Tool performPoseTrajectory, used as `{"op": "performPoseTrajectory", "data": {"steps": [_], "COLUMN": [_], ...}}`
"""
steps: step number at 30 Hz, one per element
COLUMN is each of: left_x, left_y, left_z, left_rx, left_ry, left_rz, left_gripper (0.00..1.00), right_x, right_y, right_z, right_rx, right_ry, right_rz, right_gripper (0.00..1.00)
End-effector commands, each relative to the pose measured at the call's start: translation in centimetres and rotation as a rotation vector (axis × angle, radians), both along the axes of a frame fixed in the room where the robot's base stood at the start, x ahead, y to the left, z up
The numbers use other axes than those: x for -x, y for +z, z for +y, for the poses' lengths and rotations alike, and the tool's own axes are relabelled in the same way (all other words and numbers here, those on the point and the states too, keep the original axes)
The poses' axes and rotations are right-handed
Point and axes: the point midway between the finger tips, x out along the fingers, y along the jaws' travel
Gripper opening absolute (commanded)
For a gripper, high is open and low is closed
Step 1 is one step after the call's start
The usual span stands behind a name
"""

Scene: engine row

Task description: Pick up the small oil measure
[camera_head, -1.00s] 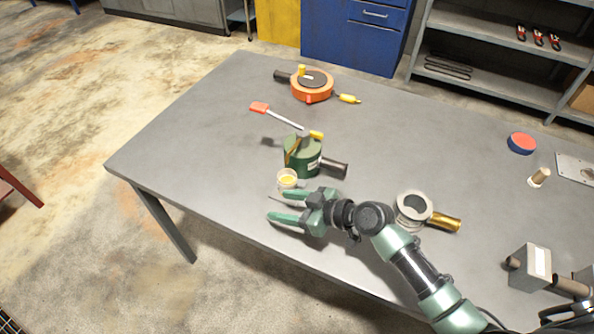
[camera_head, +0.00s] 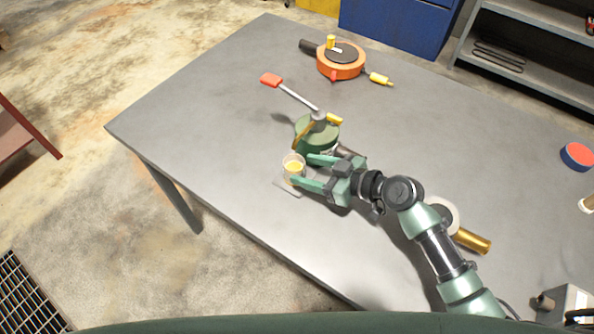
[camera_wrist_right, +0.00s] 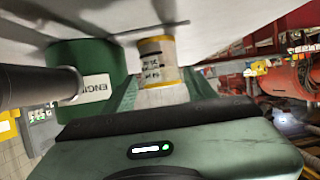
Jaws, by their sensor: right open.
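The small oil measure (camera_head: 294,166) is a little clear cup with yellow oil in it, upright on the grey table near its front edge. In the right wrist view the measure (camera_wrist_right: 158,62) shows a yellow rim and dark markings. My right gripper (camera_head: 300,170) is open, with its green fingers reaching toward the measure, one on each side or just short of it. I cannot tell whether they touch it. The left gripper is not in view.
A green engine oil can (camera_head: 318,132) stands right behind the measure, close to my fingers. The table's left side is clear.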

Motion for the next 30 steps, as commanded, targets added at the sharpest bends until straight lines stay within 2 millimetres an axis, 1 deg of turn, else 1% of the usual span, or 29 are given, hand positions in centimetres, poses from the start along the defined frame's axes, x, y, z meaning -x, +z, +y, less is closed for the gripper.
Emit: {"op": "performPoseTrajectory", "data": {"steps": [2, 8, 11, 16, 21, 29, 30], "left_x": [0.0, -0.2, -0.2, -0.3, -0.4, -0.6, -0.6], "left_y": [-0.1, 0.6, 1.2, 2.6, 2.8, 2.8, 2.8], "left_z": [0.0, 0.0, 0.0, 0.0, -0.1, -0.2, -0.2], "left_rx": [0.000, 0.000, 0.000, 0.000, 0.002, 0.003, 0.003], "left_ry": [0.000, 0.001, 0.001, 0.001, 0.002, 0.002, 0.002], "left_rz": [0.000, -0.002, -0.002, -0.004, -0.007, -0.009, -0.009], "left_gripper": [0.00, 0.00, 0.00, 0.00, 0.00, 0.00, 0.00], "right_x": [-0.2, -1.2, -1.7, -2.7, -3.6, -3.8, -3.8], "right_y": [-0.3, -0.9, -1.2, -1.9, -2.9, -3.2, -3.2], "right_z": [0.2, 1.8, 2.7, 4.6, 5.9, 6.1, 6.1], "right_rx": [-0.001, -0.002, -0.002, -0.003, -0.002, 0.001, 0.001], "right_ry": [0.000, -0.001, -0.001, -0.001, -0.001, 0.000, 0.000], "right_rz": [0.000, 0.002, 0.001, 0.004, 0.002, -0.001, -0.001], "right_gripper": [0.56, 0.56, 0.56, 0.56, 0.56, 0.56, 0.54]}}
